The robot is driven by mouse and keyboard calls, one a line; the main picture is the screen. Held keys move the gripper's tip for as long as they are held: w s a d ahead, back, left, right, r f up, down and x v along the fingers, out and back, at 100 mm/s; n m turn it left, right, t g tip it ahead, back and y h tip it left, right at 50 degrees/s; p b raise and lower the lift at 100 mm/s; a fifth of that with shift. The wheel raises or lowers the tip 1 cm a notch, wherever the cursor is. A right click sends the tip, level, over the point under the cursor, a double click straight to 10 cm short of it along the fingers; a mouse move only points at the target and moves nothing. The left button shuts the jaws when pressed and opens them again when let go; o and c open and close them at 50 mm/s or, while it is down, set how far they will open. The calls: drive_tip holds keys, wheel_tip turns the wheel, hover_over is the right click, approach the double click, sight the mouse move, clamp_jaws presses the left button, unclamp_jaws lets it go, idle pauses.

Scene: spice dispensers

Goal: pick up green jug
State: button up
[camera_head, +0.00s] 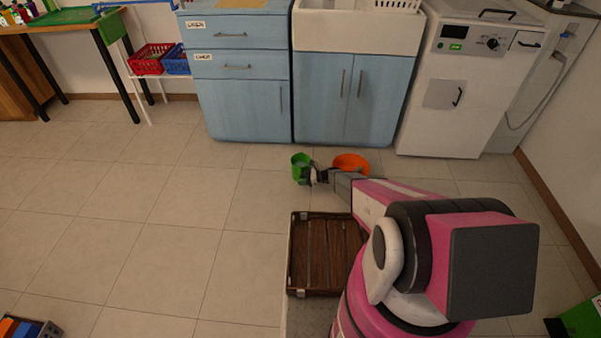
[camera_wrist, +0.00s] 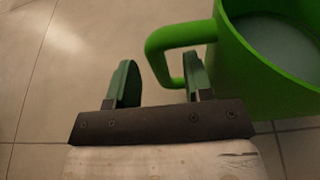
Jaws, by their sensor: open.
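The green jug (camera_head: 297,160) stands on the tiled floor in front of the blue cabinets. In the wrist view the jug (camera_wrist: 232,65) fills the upper right, with its handle (camera_wrist: 153,50) reaching left and a pale inside showing. My gripper (camera_wrist: 160,80) is open, its two green fingers apart. The outer bar of the handle appears between the fingers, with the right finger by the handle's loop, close to the jug's wall. Whether a finger touches the handle I cannot tell. In the head view my gripper (camera_head: 307,174) is at the jug's right side, partly hiding it.
An orange bowl (camera_head: 351,160) is on the floor right beside the jug, behind my arm. A brown slatted crate (camera_head: 327,252) is nearer me. Blue cabinets (camera_head: 243,108) and a white washing machine (camera_head: 461,100) stand behind.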

clamp_jaws()
drive_tip(key=shift+r, duration=0.1)
idle(1.2)
